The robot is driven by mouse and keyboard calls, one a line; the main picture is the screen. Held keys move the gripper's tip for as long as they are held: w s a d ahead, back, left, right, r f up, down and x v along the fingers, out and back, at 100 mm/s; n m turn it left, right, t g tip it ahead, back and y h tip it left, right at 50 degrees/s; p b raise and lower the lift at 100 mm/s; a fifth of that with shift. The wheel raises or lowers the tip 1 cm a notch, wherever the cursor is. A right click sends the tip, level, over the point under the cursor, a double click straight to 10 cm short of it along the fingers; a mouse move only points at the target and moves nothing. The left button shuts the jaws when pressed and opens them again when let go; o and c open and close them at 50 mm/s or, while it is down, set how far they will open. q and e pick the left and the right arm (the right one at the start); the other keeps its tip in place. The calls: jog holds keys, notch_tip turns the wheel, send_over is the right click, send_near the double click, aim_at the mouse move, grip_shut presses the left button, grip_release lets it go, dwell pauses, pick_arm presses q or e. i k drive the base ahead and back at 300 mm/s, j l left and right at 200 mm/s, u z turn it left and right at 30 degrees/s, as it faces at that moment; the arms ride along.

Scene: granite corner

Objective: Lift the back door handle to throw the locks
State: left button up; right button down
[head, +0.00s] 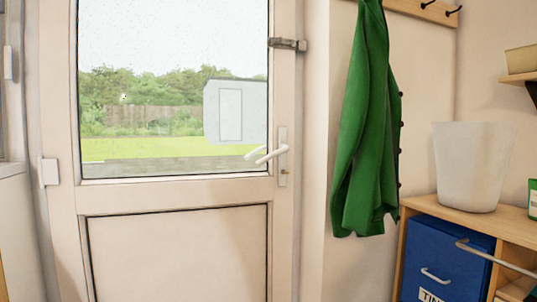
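The white back door (180,190) fills the left and middle of the head view and looks closed in its frame. Its white lever handle (272,155) sits on a narrow upright plate (283,170) at the door's right edge. The lever points left and slopes slightly down from its pivot. A second pale bar beside it looks like its reflection in the glass. Neither of my grippers shows in this view, and nothing is touching the handle.
A metal latch (288,44) sits high on the door's right edge. A green coat (367,130) hangs from a hook rail (420,10) right of the door. A wooden shelf unit (405,225) with a white bin (474,165) and blue box (440,260) stands at right.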

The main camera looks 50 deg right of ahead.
aim_at(220, 237)
jog(key=k+l+z, duration=0.1)
jog(key=z, duration=1.4)
jog(key=i+j, duration=0.15)
jog(key=i, duration=0.2)
jog(key=i+j+u, duration=0.15)
jog(key=i, duration=0.15)
